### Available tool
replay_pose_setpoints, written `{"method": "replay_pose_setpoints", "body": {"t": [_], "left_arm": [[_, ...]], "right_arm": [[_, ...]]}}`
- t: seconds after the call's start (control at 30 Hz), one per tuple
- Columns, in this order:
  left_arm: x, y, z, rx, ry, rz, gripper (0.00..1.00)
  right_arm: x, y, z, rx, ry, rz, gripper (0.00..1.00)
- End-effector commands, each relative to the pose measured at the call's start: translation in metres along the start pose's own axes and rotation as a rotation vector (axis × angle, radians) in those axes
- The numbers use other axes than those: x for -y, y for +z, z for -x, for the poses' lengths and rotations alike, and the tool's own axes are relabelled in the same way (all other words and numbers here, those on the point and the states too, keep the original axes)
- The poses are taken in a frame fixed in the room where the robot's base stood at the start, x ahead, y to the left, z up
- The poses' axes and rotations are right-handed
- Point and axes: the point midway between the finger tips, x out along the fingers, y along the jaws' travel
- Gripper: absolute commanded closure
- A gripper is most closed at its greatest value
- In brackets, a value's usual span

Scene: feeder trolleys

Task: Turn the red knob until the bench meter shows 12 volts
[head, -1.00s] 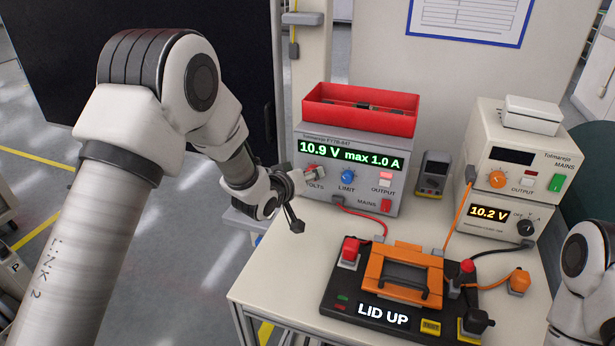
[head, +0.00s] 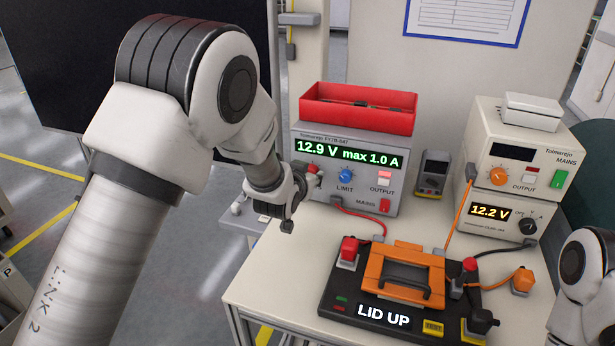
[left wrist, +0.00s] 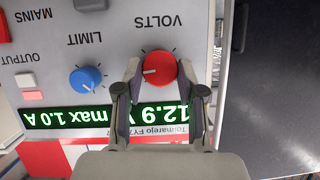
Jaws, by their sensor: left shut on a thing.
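The red knob (left wrist: 160,67), marked VOLTS, is on the front of the grey power supply (head: 345,199). In the left wrist view my left gripper (left wrist: 158,72) has its fingers on both sides of it, shut on it. In the head view the gripper partly hides the knob. The supply's green display (head: 346,153) reads 12.9 V, max 1.0 A. The bench meter (head: 490,232), the lower cream unit at right with a black selector dial, reads 12.2 V in amber. My right arm shows at the right edge; its gripper is out of view.
A blue LIMIT knob (left wrist: 86,79) sits close beside the red one. A red bin (head: 358,110) stands on the supply. A black base with an orange lid part (head: 402,274) reads LID UP in front. Red, orange and black leads cross the bench. A handheld meter (head: 433,174) stands behind.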

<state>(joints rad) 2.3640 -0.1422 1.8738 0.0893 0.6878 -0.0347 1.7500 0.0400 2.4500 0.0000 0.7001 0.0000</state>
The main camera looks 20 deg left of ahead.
Motion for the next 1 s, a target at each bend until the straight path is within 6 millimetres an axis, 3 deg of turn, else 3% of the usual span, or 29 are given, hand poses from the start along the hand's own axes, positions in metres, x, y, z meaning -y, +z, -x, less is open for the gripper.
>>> {"method": "replay_pose_setpoints", "body": {"t": [0.33,0.37,0.4,0.43,0.77,0.87,1.0], "left_arm": [[0.000,0.001,0.000,0.002,0.000,-0.003,0.96],[0.000,0.001,0.000,0.002,0.000,-0.003,0.54],[0.000,0.001,0.000,0.002,0.000,-0.003,0.40],[0.000,0.001,0.000,0.002,0.000,-0.002,0.36],[0.000,0.000,0.002,0.001,0.000,-0.002,0.36],[0.000,0.000,0.013,0.001,-0.001,-0.001,0.36],[0.000,-0.001,0.045,0.000,-0.001,-0.004,0.36]], "right_arm": [[0.000,0.000,0.000,0.000,0.000,0.000,0.40],[0.000,0.000,0.000,0.000,0.000,0.000,0.40],[0.000,0.000,0.000,0.000,0.000,0.000,0.40],[0.000,0.000,0.000,0.000,0.000,0.000,0.40],[0.000,0.000,0.000,0.000,0.000,0.000,0.40],[0.000,0.000,0.000,0.000,0.000,0.000,0.40],[0.000,0.000,0.000,0.000,0.000,0.000,0.40]]}}
